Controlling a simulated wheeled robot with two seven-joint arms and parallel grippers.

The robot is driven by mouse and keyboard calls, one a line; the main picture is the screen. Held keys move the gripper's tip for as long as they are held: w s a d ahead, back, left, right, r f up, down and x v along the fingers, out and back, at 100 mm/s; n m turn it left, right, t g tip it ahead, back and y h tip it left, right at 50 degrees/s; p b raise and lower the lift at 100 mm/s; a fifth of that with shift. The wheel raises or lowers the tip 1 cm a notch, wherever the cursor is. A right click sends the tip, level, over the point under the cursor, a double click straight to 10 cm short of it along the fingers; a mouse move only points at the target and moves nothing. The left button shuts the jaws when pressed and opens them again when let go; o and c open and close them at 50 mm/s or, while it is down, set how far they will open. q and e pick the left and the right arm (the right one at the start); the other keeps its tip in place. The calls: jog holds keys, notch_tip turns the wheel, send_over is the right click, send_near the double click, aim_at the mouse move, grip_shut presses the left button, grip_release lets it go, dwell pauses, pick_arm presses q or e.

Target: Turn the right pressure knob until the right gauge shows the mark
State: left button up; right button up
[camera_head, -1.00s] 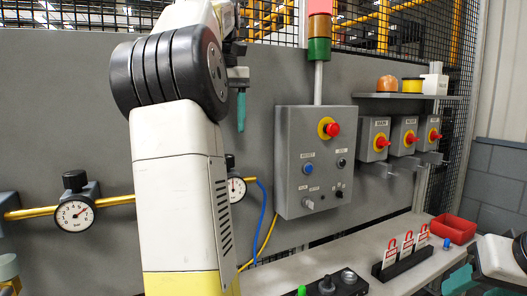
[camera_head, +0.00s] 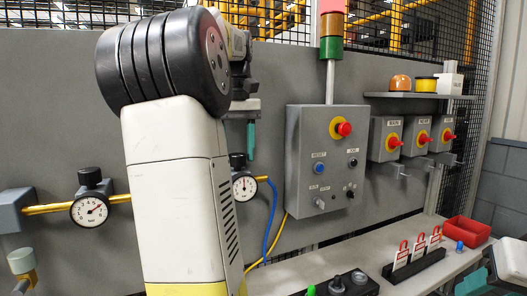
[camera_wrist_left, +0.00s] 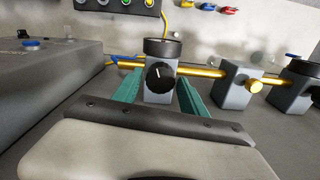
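The right gauge (camera_head: 243,187) is partly hidden behind my left arm in the head view. Its white dial shows a needle pointing roughly up; its mark is too small to tell. The right pressure knob (camera_wrist_left: 160,76) is black with a white line in the left wrist view, on a grey block. My left gripper (camera_wrist_left: 158,84) has its teal fingers apart, one on each side of the knob and block; contact cannot be told. One teal finger (camera_head: 251,140) shows above the right gauge in the head view. My right gripper (camera_head: 472,284) is cut off at the lower right edge.
The left gauge (camera_head: 90,211) and its black knob (camera_head: 90,177) sit on the yellow pipe (camera_head: 50,208) at the left. A grey control box (camera_head: 325,165) with buttons stands right of the right gauge. A red bin (camera_head: 466,231) is on the bench.

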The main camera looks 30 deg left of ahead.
pick_arm(q)
grip_shut()
jog(key=shift+m, duration=0.3)
jog(key=m, duration=0.3)
jog(key=shift+m, duration=0.3)
jog(key=shift+d+m, duration=0.1)
jog(key=shift+m, duration=1.6)
jog(key=shift+o, duration=1.7)
grip_release()
jog(key=shift+r, duration=0.15)
